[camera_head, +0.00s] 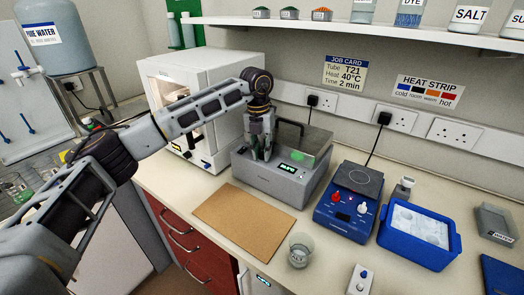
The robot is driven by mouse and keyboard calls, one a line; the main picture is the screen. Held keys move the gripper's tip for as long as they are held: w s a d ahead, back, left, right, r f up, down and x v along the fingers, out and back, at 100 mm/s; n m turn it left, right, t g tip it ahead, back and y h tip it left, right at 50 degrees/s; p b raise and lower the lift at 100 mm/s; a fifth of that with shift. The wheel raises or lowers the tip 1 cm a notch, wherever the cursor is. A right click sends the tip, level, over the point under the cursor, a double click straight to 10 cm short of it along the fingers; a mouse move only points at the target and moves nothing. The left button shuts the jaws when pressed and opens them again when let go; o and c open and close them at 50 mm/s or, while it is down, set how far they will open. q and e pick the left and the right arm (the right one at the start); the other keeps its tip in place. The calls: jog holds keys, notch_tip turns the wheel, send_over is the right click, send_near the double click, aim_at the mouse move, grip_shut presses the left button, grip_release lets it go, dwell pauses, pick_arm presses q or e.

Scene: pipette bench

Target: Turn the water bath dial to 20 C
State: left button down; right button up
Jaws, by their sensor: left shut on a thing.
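The water bath (270,183) is a grey box on the bench with a lit front display (289,190), too small to read. Its lid (302,141) is see-through, with a green glow inside. My left gripper (262,157) points down at the bath's top left part. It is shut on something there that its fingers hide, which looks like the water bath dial. The dial's setting cannot be seen. My right gripper is not in view.
A white cabinet (190,75) stands left of the bath. A brown board (243,211) and a glass beaker (300,250) lie in front. A blue hotplate (345,213) and blue ice tray (420,255) stand right. A shelf (420,28) hangs above.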

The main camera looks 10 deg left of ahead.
pick_arm(q)
jog(key=c, duration=1.2)
grip_release()
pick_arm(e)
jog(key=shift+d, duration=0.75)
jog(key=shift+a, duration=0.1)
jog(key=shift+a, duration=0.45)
pick_arm(q)
jog(key=shift+m, duration=0.4)
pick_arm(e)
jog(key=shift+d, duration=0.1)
